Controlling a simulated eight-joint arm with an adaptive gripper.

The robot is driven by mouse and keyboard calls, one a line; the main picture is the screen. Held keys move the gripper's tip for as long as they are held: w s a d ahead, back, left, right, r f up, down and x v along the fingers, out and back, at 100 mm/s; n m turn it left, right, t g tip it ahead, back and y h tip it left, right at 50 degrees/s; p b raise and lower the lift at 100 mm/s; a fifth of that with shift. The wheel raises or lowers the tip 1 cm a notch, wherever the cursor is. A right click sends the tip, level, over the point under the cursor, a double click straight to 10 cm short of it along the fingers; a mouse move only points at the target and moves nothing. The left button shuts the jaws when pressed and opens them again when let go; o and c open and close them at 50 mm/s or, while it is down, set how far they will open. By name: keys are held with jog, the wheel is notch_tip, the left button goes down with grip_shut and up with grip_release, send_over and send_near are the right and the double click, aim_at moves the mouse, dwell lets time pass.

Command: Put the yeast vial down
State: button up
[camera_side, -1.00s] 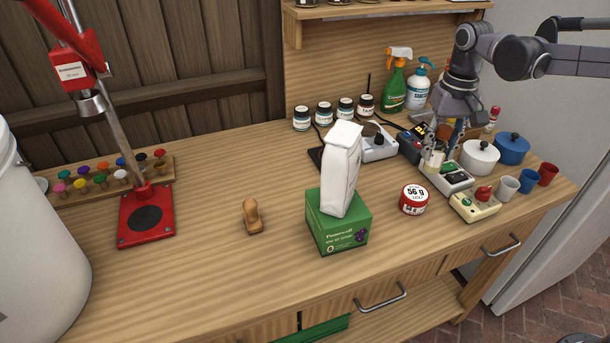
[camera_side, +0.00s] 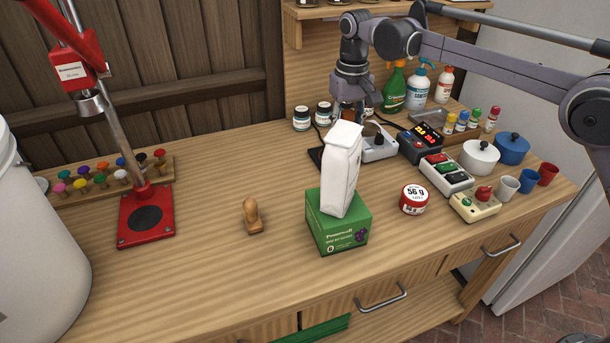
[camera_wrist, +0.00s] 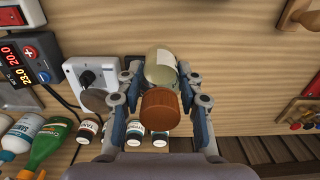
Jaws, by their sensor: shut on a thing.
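The yeast vial (camera_wrist: 161,66), pale and rounded with a brown stopper, is between the fingers of my gripper (camera_wrist: 158,78) in the wrist view. The fingers are shut on its two sides. In the side view my gripper (camera_side: 348,108) is at the back of the bench, behind a white bag, which hides the fingertips and the vial. Whether the vial's base touches anything is hidden.
The white bag (camera_side: 342,170) stands on a green box (camera_side: 338,222) in front of my gripper. The bench (camera_side: 215,185) is clear at left centre.

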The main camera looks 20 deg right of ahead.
jog(key=shift+w+a+f, duration=0.2)
jog(key=shift+a+f, duration=1.15)
jog(key=shift+f, duration=0.15)
jog(key=shift+w+a+f, duration=0.25)
jog(key=shift+a+f, duration=1.1)
jog(key=shift+f, duration=0.1)
jog(key=shift+w+a+f, duration=0.2)
jog(key=shift+a+f, duration=1.15)
jog(key=shift+f, duration=0.15)
jog(key=shift+f, duration=0.1)
jog(key=o, duration=1.2)
jog(key=shift+c, duration=0.2)
